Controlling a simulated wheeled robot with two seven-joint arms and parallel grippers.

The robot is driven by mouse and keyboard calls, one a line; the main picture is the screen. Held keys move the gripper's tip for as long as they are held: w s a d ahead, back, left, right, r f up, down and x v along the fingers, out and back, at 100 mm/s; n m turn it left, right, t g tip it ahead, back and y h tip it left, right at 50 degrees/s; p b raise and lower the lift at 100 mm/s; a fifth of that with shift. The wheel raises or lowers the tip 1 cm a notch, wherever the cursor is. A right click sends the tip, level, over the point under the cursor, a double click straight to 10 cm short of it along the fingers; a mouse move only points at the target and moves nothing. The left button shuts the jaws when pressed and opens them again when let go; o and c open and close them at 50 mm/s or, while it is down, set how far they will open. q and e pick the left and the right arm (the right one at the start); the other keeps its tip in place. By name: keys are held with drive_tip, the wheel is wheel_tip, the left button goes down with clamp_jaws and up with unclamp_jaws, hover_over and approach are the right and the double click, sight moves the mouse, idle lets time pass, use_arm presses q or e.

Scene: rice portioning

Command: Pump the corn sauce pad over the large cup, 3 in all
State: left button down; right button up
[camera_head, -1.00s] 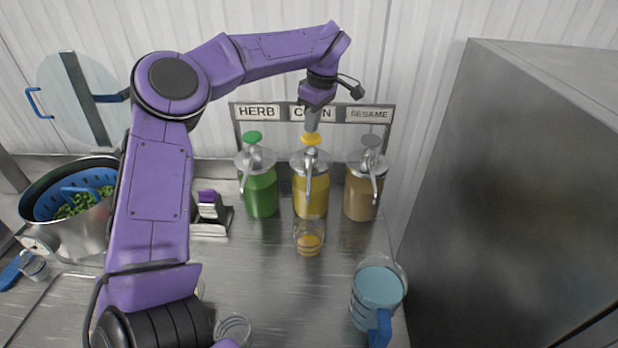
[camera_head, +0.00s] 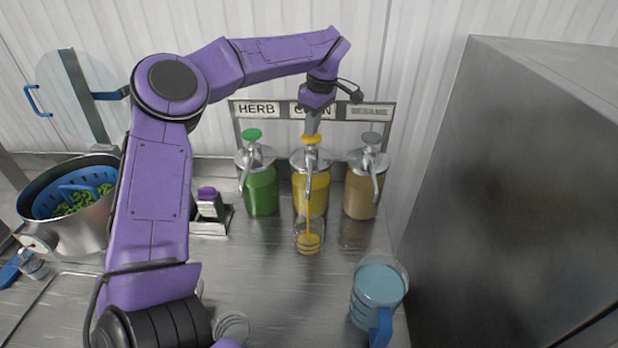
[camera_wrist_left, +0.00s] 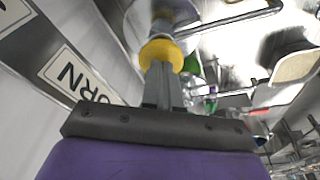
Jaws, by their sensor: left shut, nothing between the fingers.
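The yellow corn sauce pad (camera_head: 311,139) tops the pump of the middle dispenser (camera_head: 301,192), which holds yellow sauce. My left gripper (camera_head: 312,129) is shut and empty, pointing down with its fingertips against the pad. In the left wrist view the shut fingers (camera_wrist_left: 162,75) meet the yellow pad (camera_wrist_left: 162,52). A clear cup (camera_head: 309,238) stands under the corn nozzle with yellow sauce in its bottom. A thin yellow stream runs from the nozzle into it. Whether this is the large cup I cannot tell for sure. My right gripper is not in view.
The green herb dispenser (camera_head: 260,190) stands left of the corn one, and the brown sesame dispenser (camera_head: 361,193) right. A blue-handled jug (camera_head: 378,290) is at front right. Another clear cup (camera_head: 232,327) is partly hidden by my arm. A tall steel cabinet (camera_head: 500,190) bounds the right.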

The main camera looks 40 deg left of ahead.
use_arm(q)
drive_tip(key=shift+f+b, duration=0.35)
drive_tip(key=shift+f, duration=0.7)
wheel_tip(320, 180, up, 4)
drive_tip(key=p, duration=0.5)
drive_tip(key=shift+f, duration=0.1)
drive_tip(key=shift+f, duration=0.15)
